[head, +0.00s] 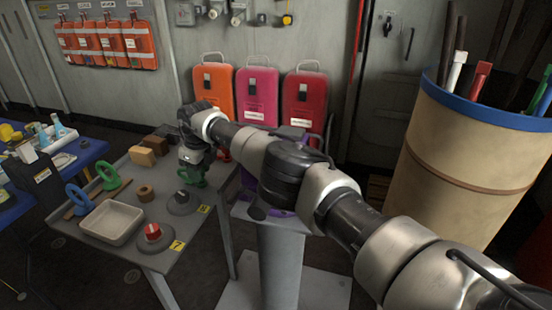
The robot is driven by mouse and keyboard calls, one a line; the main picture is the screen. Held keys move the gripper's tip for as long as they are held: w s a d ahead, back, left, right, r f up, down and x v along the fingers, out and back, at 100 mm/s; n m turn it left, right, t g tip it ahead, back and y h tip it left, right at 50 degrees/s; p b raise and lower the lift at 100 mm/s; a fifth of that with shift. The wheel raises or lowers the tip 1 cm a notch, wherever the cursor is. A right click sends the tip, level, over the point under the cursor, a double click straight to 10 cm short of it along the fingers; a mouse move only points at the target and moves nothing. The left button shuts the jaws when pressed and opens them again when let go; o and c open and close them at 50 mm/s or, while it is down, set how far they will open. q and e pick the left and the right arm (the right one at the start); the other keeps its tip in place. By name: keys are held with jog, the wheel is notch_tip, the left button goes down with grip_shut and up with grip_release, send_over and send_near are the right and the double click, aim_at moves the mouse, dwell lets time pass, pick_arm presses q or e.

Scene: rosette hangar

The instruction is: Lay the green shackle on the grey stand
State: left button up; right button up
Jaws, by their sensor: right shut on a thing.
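My right gripper (193,170) is shut on the green shackle (192,179) over the right part of the grey table. The gripper's body hides part of the shackle. A round grey stand (183,208) is just below the shackle, with a number tag beside it. I cannot tell whether the shackle touches this stand. A second round grey stand (153,245) nearer the front bears a red piece (152,230). My left gripper is not in view.
The grey table (150,262) also holds a pale tray (111,238), a blue shackle (80,200), another green shackle (107,178), a brown ring (146,193) and blocks (142,156). A blue table (88,153) stands left. A tall tan barrel (465,165) stands right.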

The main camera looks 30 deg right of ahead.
jog(key=o, duration=1.1)
notch_tip(320, 180, up, 11)
jog(key=s+d, duration=0.1)
jog(key=shift+s+f, duration=0.15)
jog(key=shift+f, duration=0.1)
